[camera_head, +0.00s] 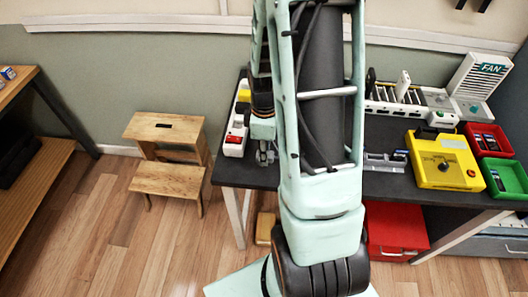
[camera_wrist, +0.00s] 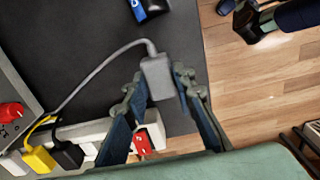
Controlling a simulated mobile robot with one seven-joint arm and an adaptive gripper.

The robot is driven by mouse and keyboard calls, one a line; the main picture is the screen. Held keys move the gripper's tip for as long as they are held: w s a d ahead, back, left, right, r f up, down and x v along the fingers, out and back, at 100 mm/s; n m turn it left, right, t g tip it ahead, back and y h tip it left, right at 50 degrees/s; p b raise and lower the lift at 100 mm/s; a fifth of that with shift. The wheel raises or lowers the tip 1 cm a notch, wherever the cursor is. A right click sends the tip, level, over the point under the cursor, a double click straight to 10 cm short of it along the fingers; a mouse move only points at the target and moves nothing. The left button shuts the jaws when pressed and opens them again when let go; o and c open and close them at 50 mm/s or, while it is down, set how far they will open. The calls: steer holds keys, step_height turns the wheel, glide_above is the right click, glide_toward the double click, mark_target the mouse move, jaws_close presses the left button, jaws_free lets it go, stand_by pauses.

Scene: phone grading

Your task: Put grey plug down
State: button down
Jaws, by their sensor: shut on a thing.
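The grey plug (camera_wrist: 158,76) is between the fingertips of my gripper (camera_wrist: 160,82) in the wrist view, and my gripper is shut on it. Its grey cable (camera_wrist: 95,75) runs from the plug down to the left, toward the power strip. The white power strip (camera_wrist: 92,132) lies below the plug in the wrist view, partly behind my fingers; a yellow plug (camera_wrist: 38,158) and a black plug (camera_wrist: 67,154) are at it. In the head view my gripper (camera_head: 265,155) is over the left end of the dark table (camera_head: 385,187), beside the power strip (camera_head: 236,135). I cannot tell whether the plug touches the table.
The dark tabletop (camera_wrist: 85,30) beside the plug is mostly bare, with a blue and black item (camera_wrist: 148,9) near its edge. The yellow box (camera_head: 443,172), red bin (camera_head: 487,137) and green bin (camera_head: 507,178) stand at the right. A wooden step stool (camera_head: 167,180) is left of the table.

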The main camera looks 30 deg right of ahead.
steer(key=shift+f+b, duration=0.4)
steer(key=shift+f, duration=0.15)
steer(key=c, duration=1.6)
jaws_free()
steer(key=shift+r+p, duration=0.5)
steer(key=shift+r, duration=0.05)
step_height(320, 180, up, 12)
steer(key=shift+r+p, duration=0.1)
steer(key=shift+p, duration=0.25)
